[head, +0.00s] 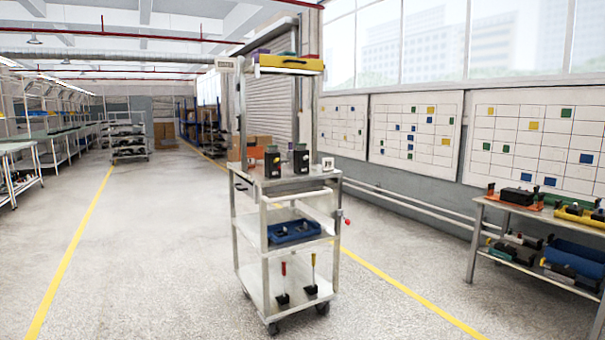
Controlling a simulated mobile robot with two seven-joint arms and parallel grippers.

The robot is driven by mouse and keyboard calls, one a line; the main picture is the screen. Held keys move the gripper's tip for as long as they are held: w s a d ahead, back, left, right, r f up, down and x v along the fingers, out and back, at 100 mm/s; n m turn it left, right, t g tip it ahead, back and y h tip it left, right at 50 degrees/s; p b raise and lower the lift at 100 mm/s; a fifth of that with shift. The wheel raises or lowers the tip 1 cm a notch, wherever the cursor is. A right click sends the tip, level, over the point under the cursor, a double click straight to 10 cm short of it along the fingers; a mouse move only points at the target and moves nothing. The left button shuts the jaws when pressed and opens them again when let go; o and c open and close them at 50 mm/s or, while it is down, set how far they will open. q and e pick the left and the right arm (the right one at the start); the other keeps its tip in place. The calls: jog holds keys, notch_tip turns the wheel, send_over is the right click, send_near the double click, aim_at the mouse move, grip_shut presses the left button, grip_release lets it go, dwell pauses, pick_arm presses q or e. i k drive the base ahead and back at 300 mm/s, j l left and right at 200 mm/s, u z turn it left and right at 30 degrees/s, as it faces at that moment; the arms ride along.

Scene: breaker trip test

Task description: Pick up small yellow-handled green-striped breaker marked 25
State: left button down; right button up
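No breaker with a readable 25 or a clear green stripe can be made out at this distance. A steel trolley (287,183) stands in the middle of the head view. On its top are two dark, green-topped units (272,163) and (301,160), too small to identify. On its bottom shelf stand a black-based piece with an upright red handle (283,283) and another with a pale, perhaps yellowish, handle (312,276). A blue tray (294,232) with small items sits on the middle shelf. Neither of my grippers is in view.
A workbench (480,205) at the right holds black, orange, yellow and blue items on two levels. White tables (22,147) line the left. A shelf trolley (128,138) stands far back. The floor (150,240) left of the central trolley is clear.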

aim_at(271, 171)
jog(key=i+j+z, duration=0.1)
jog(key=i, duration=0.35)
jog(key=i+j, duration=0.25)
jog(key=i, duration=0.2)
jog(key=z, duration=0.05)
